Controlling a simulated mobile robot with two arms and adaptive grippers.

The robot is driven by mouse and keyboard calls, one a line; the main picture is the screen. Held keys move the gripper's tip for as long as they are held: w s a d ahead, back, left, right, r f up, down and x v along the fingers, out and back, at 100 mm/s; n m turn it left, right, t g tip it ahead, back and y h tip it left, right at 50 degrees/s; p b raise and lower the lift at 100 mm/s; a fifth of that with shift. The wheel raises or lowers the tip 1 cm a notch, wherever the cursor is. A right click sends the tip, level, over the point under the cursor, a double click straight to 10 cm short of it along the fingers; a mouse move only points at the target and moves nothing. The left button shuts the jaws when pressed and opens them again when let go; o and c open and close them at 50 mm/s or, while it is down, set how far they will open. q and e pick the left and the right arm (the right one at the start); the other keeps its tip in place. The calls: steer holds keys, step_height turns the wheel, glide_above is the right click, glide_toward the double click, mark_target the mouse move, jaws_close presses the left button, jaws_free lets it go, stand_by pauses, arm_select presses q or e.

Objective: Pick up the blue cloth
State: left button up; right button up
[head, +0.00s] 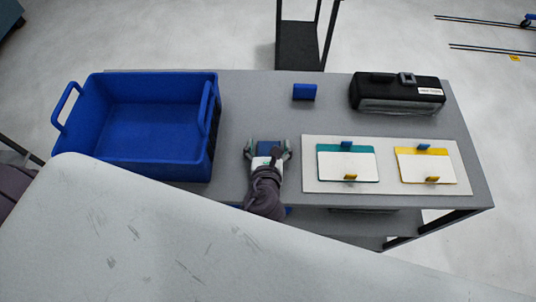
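A flat dark-blue piece, which looks like the blue cloth (265,146), lies on the grey table top near its front edge, in the middle of the head view. My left gripper (268,147) is over it, with its fingers spread wide to either side of the blue piece. The fingers look open; whether they touch the cloth is too small to tell. The gripper and wrist hide part of the cloth. A second small blue block (304,92) stands farther back on the table. My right gripper is not in view.
A blue crate (151,172) with handles stands at the table's left. A black tool bag (397,92) sits back right. A pale board (310,178) bears a teal-edged card (347,165) and a yellow-edged card (425,168). A large white panel (200,240) fills the foreground.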

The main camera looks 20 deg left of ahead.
arm_select(q)
steer(key=c, duration=0.7)
